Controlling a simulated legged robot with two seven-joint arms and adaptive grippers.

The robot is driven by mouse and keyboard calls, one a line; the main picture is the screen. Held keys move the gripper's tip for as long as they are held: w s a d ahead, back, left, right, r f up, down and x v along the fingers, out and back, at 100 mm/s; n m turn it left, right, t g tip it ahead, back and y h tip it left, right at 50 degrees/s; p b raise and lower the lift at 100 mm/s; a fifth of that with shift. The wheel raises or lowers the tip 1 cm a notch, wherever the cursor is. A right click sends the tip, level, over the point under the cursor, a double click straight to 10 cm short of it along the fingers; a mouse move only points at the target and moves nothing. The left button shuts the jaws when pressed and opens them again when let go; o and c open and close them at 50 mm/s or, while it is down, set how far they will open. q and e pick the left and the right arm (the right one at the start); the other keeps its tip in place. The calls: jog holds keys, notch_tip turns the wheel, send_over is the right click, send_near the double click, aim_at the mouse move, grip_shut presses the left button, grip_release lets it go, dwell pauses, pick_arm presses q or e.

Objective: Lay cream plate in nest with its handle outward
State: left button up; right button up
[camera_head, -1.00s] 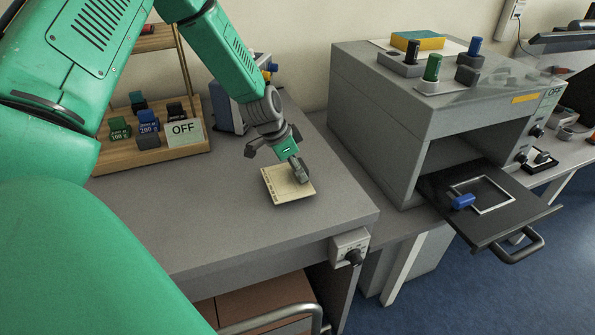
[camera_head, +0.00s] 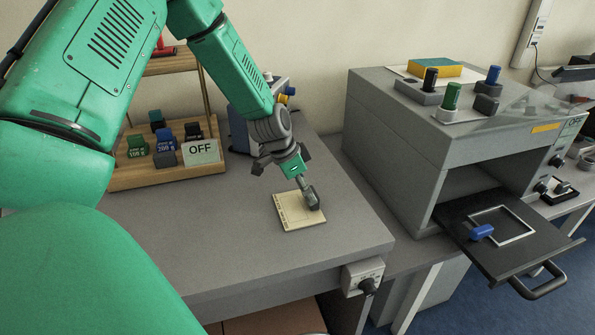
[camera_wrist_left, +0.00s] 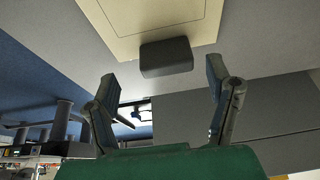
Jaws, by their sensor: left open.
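The cream plate (camera_head: 292,211) lies flat on the grey bench top, near its right front corner. Its dark grey block handle (camera_head: 314,198) is at the plate's right side; in the left wrist view the handle (camera_wrist_left: 166,57) stands at the plate's edge. My left gripper (camera_head: 304,184) is over the plate, pointing down. In the wrist view its two fingers are spread apart, with the handle ahead between them and not gripped. A pale square frame (camera_head: 529,236), which looks like the nest, lies on the pulled-out black tray. A blue handle (camera_head: 481,232) sits at its left side. My right gripper is not in view.
The grey oven-like box (camera_head: 400,140) stands right of the bench with its front open and the black tray (camera_head: 505,262) out. A wooden rack (camera_head: 160,178) with coloured blocks and an OFF card stands back left. The bench left of the plate is clear.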

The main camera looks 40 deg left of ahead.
aim_at(292, 209)
pick_arm(q)
jog(key=v, duration=0.8)
jog(key=shift+r, duration=0.15)
jog(key=shift+a, duration=0.2)
